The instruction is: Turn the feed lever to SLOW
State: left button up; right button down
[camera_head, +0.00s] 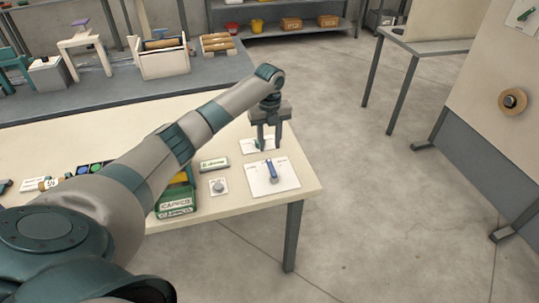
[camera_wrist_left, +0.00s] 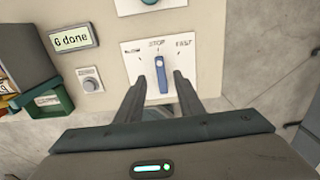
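The feed lever (camera_head: 271,170) is a small blue handle on a white plate (camera_head: 290,181) near the table's right corner. In the left wrist view the lever (camera_wrist_left: 161,75) points at the middle label, STOP. The left label appears to read SLOW, though it is small and blurred, and the right one FAST. My left gripper (camera_head: 268,148) is open and points down over the plate's far side. In the left wrist view its fingers (camera_wrist_left: 160,77) appear on either side of the lever, with gaps visible; their height above it is hard to tell. My right gripper is not in view.
A second plate with a green handle (camera_wrist_left: 150,2) lies beyond the lever plate. A green box (camera_head: 176,203) stands further left. Open floor lies right of the table.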

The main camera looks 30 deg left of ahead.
aim_at(270, 162)
pick_arm(q)
notch_tip(270, 162, down, 6)
jog(key=shift+f+p, duration=0.2)
jog(key=shift+p, duration=0.6)
jog(key=shift+f, duration=0.6)
jog(key=shift+c, duration=0.3)
grip_shut()
